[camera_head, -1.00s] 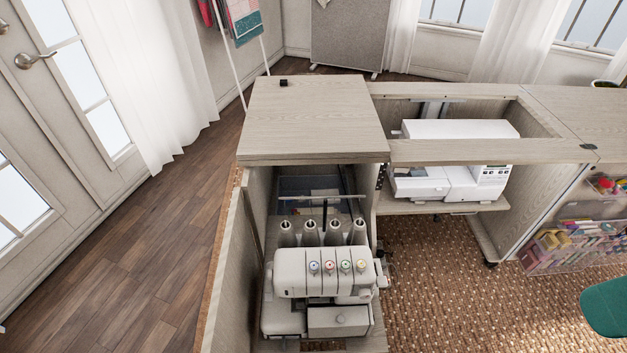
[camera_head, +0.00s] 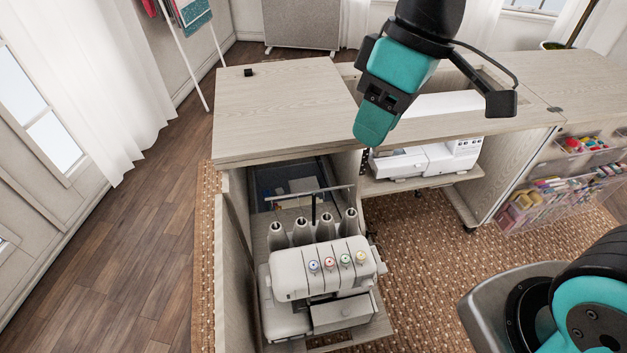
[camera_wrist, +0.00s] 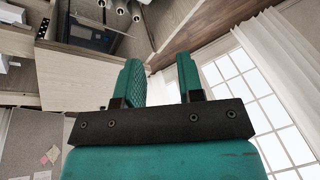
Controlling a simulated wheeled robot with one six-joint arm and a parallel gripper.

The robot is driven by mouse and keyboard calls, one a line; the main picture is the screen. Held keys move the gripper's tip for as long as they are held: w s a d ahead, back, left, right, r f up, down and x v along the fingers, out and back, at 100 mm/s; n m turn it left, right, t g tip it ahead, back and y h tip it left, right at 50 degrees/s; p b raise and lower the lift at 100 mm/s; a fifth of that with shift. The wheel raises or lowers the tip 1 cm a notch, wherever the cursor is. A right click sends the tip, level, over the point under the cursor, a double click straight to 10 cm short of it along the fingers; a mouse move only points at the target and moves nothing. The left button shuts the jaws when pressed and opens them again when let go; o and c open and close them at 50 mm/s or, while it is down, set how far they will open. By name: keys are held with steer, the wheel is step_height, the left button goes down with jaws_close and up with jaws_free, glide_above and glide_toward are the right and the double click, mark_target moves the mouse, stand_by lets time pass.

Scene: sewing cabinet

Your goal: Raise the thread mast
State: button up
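The thread mast (camera_head: 313,208) is a thin dark post with a horizontal bar (camera_head: 330,190) across its top. It stands behind the grey thread cones (camera_head: 301,232) of the white serger (camera_head: 310,268), low in the open left bay of the cabinet. My gripper (camera_head: 373,125) hangs above and right of the mast, over the right edge of the cabinet's left top, apart from the mast. In the wrist view, its teal fingers (camera_wrist: 160,78) are apart with nothing between them. Cone tops (camera_wrist: 122,10) show at that view's upper edge.
The wooden left top (camera_head: 285,105) overhangs the back of the serger bay. A side panel (camera_head: 232,265) bounds the bay on the left. A white sewing machine (camera_head: 425,158) sits to the right. A blue bin (camera_head: 285,190) lies behind the mast.

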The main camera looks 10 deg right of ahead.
steer(key=w+f+n+g+h, duration=0.15)
steer(key=w+f+n, duration=0.4)
steer(key=w, duration=1.05)
steer(key=w+f+n+h, duration=0.25)
steer(key=w+f, duration=0.75)
steer(key=f, duration=0.5)
steer(key=s+f+p, duration=0.2)
steer(key=s+f, duration=0.1)
steer(key=f, duration=1.4)
steer(key=shift+d+n+y, duration=0.4)
steer(key=shift+d, duration=0.05)
steer(key=shift+g, duration=0.25)
steer(key=shift+c, duration=0.2)
jaws_close()
